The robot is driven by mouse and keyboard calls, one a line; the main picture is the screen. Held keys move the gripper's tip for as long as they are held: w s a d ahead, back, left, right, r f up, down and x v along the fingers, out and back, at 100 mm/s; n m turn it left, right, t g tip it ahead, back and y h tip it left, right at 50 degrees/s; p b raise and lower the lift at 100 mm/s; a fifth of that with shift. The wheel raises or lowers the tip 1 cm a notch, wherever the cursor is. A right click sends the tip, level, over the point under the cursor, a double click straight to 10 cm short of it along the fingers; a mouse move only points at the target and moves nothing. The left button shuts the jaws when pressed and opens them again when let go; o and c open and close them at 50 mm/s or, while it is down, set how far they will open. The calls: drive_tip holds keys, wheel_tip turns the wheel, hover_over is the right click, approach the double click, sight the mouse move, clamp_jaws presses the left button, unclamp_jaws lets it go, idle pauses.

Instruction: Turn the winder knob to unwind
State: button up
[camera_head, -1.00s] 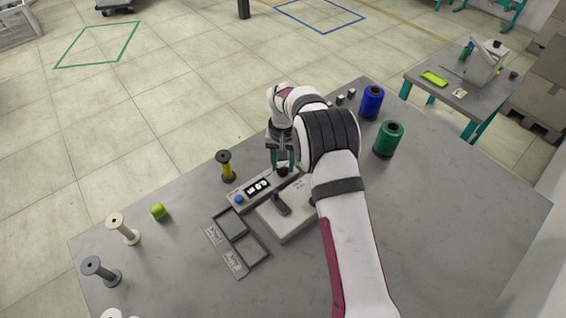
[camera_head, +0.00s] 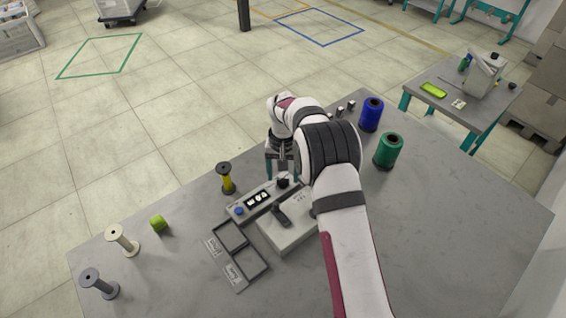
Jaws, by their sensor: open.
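The winder (camera_head: 292,236) is a light grey box on the table, with a dark lever on top and a control strip (camera_head: 240,220) along its far side. The strip carries a blue button (camera_head: 239,211), a small dark display (camera_head: 258,200) with white digits too blurred to read surely, and a black winder knob (camera_head: 283,182) at its right end. My gripper (camera_head: 281,174) points down, open, with its teal fingers just above and around the knob's far side. Whether a finger touches the knob cannot be told. My arm hides part of the winder's right side.
A yellow bobbin (camera_head: 227,180) stands left of the gripper. Blue (camera_head: 371,115) and green (camera_head: 388,151) thread spools stand at right.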

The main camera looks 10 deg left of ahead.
wheel_tip(320, 180, up, 15)
drive_tip(key=shift+r, duration=0.1)
idle(0.3)
drive_tip(key=s+d+r+m, duration=0.1)
drive_tip(key=s+d+r, duration=0.2)
drive_tip(key=s, duration=0.3)
drive_tip(key=s+d+r+m+y, duration=0.1)
drive_tip(key=s+d+r, duration=0.15)
drive_tip(key=s, duration=0.25)
drive_tip(key=s+d+r+m, duration=0.1)
drive_tip(key=s+d+r, duration=0.25)
drive_tip(key=s, duration=0.25)
drive_tip(key=s+d+f+m, duration=0.1)
drive_tip(key=s+f, duration=0.2)
drive_tip(key=s, duration=0.6)
drive_tip(key=s+d+f+m, duration=0.1)
drive_tip(key=s+d+f, duration=0.1)
drive_tip(key=s, duration=0.8)
drive_tip(key=shift+s+d+f+m+y, duration=0.15)
drive_tip(key=shift+d+f+m+y, duration=0.2)
drive_tip(key=shift+f, duration=0.3)
